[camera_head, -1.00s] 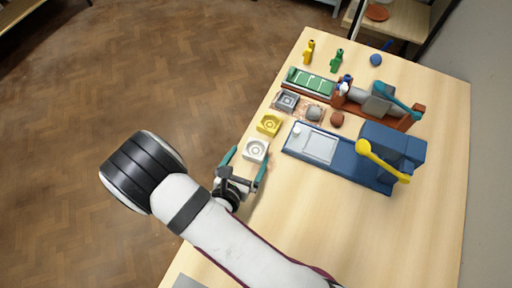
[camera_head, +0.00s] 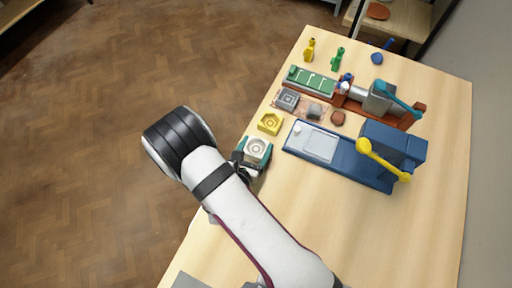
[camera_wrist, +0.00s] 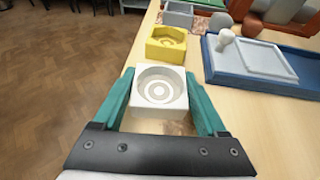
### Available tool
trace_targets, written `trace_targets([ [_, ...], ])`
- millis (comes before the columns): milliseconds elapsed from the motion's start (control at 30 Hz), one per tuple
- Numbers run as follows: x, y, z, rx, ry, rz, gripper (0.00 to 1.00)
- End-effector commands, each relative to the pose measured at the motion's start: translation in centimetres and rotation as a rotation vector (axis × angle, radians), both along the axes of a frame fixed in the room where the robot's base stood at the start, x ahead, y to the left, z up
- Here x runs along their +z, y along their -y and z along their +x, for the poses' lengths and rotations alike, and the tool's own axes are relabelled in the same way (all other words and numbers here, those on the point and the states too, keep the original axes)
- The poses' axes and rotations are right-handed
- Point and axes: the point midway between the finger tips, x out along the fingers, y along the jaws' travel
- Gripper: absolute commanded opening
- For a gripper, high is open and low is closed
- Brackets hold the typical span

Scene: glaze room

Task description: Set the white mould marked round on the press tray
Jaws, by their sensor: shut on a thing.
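The white mould (camera_head: 257,149) is a square block with a round ringed hollow in its top. It stands at the table's left edge, and it also shows in the wrist view (camera_wrist: 160,88). My gripper (camera_head: 255,154) is shut on it, with one teal finger along each side in the wrist view (camera_wrist: 160,97). I cannot tell whether the mould is lifted. The press with a yellow lever (camera_head: 375,158) stands to the right. Its pale tray (camera_head: 318,146) lies flat on the blue base and is empty apart from a white knob at its corner.
A yellow mould (camera_head: 269,123) and a grey mould (camera_head: 287,99) stand just beyond the white one. A second press with a teal lever (camera_head: 400,99) and a green tray (camera_head: 311,80) is farther back. Small lumps (camera_head: 338,118) lie between the presses. The table's front is clear.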

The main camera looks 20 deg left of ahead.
Motion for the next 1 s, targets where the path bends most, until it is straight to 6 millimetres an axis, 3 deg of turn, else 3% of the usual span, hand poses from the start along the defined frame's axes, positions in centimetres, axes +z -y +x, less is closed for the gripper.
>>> trace_targets([
  [267,0.8,0.0,0.0,-0.001,0.001,0.003,0.07],
  [600,8.7,-0.1,0.0,0.000,0.002,0.005,0.07],
  [767,10.1,0.0,0.0,-0.001,0.000,0.001,0.07],
  [867,10.9,0.6,0.9,-0.030,0.002,0.004,0.07],
  [1000,14.4,3.4,4.1,-0.136,0.004,0.010,0.07],
])
